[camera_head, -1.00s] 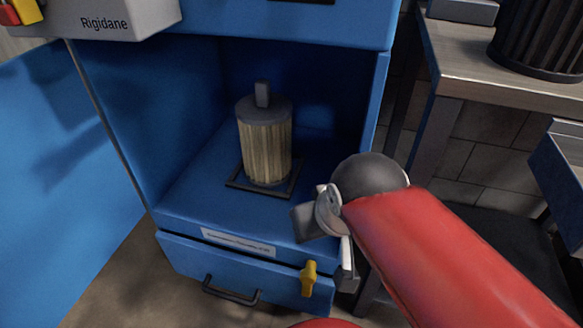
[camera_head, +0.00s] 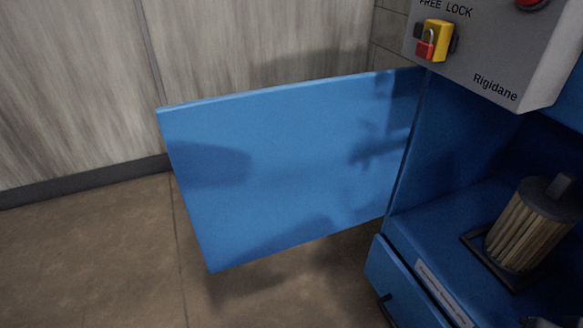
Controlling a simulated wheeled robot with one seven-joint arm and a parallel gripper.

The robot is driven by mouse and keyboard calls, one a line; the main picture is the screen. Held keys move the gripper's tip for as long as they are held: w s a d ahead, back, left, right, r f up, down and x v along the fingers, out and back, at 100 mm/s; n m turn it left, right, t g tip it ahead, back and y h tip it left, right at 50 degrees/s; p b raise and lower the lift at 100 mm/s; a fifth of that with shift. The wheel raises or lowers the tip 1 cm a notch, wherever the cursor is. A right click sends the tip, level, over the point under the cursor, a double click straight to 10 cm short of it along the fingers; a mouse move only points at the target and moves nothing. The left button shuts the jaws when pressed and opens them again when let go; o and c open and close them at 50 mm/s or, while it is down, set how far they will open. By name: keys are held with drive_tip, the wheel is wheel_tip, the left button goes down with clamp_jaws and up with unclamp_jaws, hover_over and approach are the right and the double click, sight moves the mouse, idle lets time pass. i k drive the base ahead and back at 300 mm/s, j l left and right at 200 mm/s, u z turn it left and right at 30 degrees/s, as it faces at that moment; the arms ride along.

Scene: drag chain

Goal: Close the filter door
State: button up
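The blue filter door (camera_head: 290,165) stands wide open in the head view, swung out to the left from its hinge edge at the cabinet. Shadows fall across its face. The open blue cabinet compartment (camera_head: 440,220) is at the right. In it a pleated filter (camera_head: 530,230) with a dark cap stands upright on a dark square frame.
A grey control box (camera_head: 500,50) marked Rigidane, with a yellow and red lock switch (camera_head: 433,40), overhangs the compartment. A blue drawer (camera_head: 400,290) is below. Brown floor (camera_head: 90,260) is clear left of the door. A pale panelled wall (camera_head: 250,45) stands behind it.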

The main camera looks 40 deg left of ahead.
sight(261, 173)
drive_tip(key=k+j+z, duration=0.15)
drive_tip(key=j, duration=0.25)
drive_tip(key=k+j+z, duration=0.1)
drive_tip(key=j, duration=0.3)
drive_tip(key=k+j+z, duration=0.15)
drive_tip(key=j, duration=0.25)
drive_tip(key=k+j+z, duration=0.15)
drive_tip(key=j, duration=0.2)
drive_tip(key=k+j+z, duration=0.25)
drive_tip(key=j, duration=0.7)
drive_tip(key=k+j+z, duration=0.15)
drive_tip(key=j, duration=0.25)
drive_tip(key=k+j, duration=0.1)
drive_tip(key=j, duration=0.25)
drive_tip(key=k+j+z, duration=0.15)
drive_tip(key=j, duration=0.25)
